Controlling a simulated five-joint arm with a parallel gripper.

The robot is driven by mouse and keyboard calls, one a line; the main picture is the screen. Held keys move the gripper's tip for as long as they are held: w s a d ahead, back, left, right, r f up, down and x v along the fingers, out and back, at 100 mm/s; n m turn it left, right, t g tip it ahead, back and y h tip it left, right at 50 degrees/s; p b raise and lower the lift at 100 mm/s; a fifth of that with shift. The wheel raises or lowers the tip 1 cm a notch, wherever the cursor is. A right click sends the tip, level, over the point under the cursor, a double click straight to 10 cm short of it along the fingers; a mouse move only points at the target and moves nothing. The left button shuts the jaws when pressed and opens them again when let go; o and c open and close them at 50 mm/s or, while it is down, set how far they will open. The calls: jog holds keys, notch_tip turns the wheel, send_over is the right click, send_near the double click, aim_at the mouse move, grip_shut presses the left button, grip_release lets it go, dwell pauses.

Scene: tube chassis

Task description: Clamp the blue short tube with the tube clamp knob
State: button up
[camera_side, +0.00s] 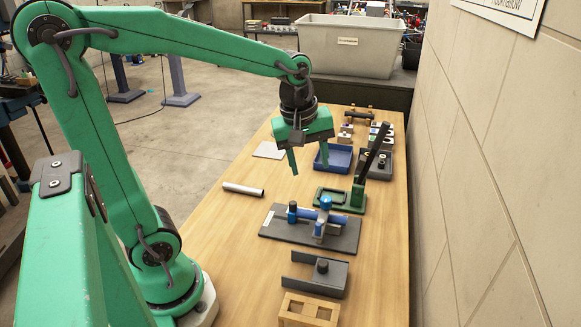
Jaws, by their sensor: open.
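A dark fixture plate (345,240) lies on the wooden table below my gripper. A blue tube-like piece (308,214) lies across the fixture, beside a grey block (320,229). A round blue part (325,202) stands above the block, and a dark knob (292,207) stands at the fixture's left end. I cannot tell which of these is the tube clamp knob, or whether the tube is clamped. My gripper (308,168) is open and empty, pointing down above and behind the fixture, with its two green fingers apart.
A silver tube (243,189) lies on the table at left. Behind the fixture are a green press with a black lever (366,165) and a blue tray (338,158). A dark bracket (318,275) and wooden holder (309,310) stand in front. A wall runs along the right.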

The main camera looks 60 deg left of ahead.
aim_at(326, 198)
jog(key=w+a+f+n, duration=0.1)
jog(key=w+f+n, duration=0.1)
jog(key=n, duration=0.1)
jog(key=w+a+f+n+g, duration=0.1)
jog(key=w+f+n, duration=0.1)
jog(key=n, duration=0.1)
jog(key=w+a+f+n+g, duration=0.1)
jog(key=w+f+n, duration=0.1)
jog(key=w+n, duration=0.1)
jog(key=shift+f+n, duration=0.15)
jog(key=shift+n, duration=0.25)
jog(key=shift+w+a+f+n, duration=0.15)
jog(key=shift+w+f+n, duration=0.3)
jog(key=shift+n, duration=0.15)
jog(key=shift+f, duration=0.2)
jog(key=shift+f, duration=3.7)
jog(key=c, duration=1)
